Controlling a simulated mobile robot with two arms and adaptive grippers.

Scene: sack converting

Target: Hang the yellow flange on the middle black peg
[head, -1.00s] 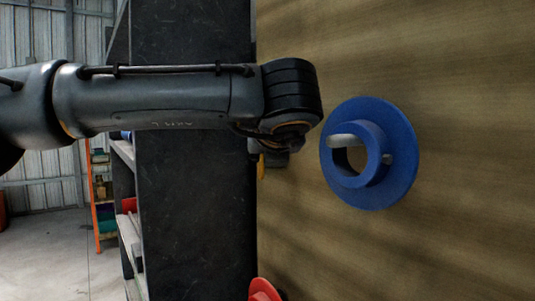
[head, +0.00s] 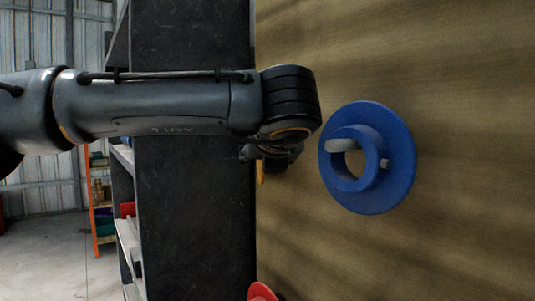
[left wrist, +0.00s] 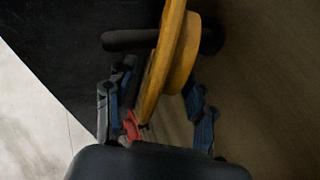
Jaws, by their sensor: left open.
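The yellow flange (left wrist: 165,65) stands edge-on in the left wrist view, between the two fingers of my left gripper (left wrist: 160,82). The gripper is open, with one finger on each side of the flange. A black peg (left wrist: 130,40) sticks out on the left of the flange, and dark material shows on its other side. The flange appears to sit around this peg; its hole is hidden. In the head view only a thin yellow sliver of the flange (head: 260,171) shows under my wrist, which hides the peg. My right gripper is not in view.
A red flange (head: 262,292) shows at the bottom edge. A dark shelf unit (head: 195,215) stands left of the board.

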